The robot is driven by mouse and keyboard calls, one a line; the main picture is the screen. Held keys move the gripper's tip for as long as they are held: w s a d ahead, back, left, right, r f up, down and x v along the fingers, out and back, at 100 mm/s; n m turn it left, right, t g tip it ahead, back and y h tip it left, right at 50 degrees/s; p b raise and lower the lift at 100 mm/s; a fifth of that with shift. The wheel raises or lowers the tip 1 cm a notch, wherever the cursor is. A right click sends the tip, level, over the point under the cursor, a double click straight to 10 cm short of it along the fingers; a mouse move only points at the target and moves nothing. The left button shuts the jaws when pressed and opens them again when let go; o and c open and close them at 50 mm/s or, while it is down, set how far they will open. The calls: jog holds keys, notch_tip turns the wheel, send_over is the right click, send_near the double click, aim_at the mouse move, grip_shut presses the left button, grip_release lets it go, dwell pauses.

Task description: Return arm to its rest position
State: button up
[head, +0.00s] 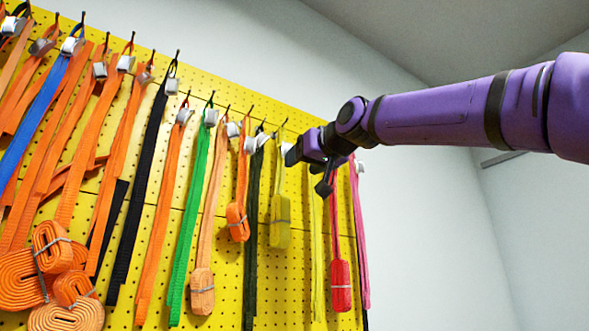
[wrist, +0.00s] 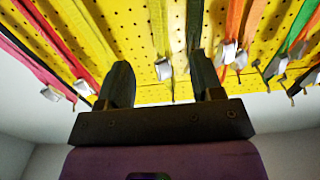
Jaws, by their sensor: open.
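My purple arm reaches in from the right in the head view, and my gripper (head: 308,172) is in front of the right end of the yellow pegboard (head: 225,95). In the wrist view my gripper (wrist: 163,85) shows two dark fingers spread apart with nothing held between them. A yellow strap (wrist: 158,30) with a pale buckle (wrist: 163,69) is seen behind the gap between the fingers. I cannot tell how far the fingers are from the straps. In the head view the gripper hides the tops of some straps near the right end.
Many straps hang from hooks, among them a green strap (head: 191,200), a yellow bundle (head: 280,220), a red bundle (head: 341,285) and a pink strap (head: 360,235). Rolled orange straps (head: 65,275) hang at lower left. The space in front of the white wall (head: 430,230) is free below my arm.

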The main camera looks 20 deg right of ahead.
jog(key=shift+s+d, duration=0.1)
jog(key=shift+s, duration=0.3)
jog(key=s+d+f+g+h, duration=0.1)
jog(key=s+f+g, duration=0.3)
jog(key=f, duration=1.3)
jog(key=s+d+f+m+g+h, duration=0.1)
jog(key=s+f+g, duration=0.3)
jog(key=s+f, duration=0.6)
jog(key=s+d+f+m+g+h, duration=0.1)
jog(key=s+d+f+g, duration=0.2)
jog(key=f, duration=2.2)
jog(key=s+g, duration=0.1)
jog(key=s, duration=0.3)
jog(key=shift+s+d+f, duration=0.2)
jog(key=shift+s+d, duration=0.05)
jog(key=shift+d, duration=0.05)
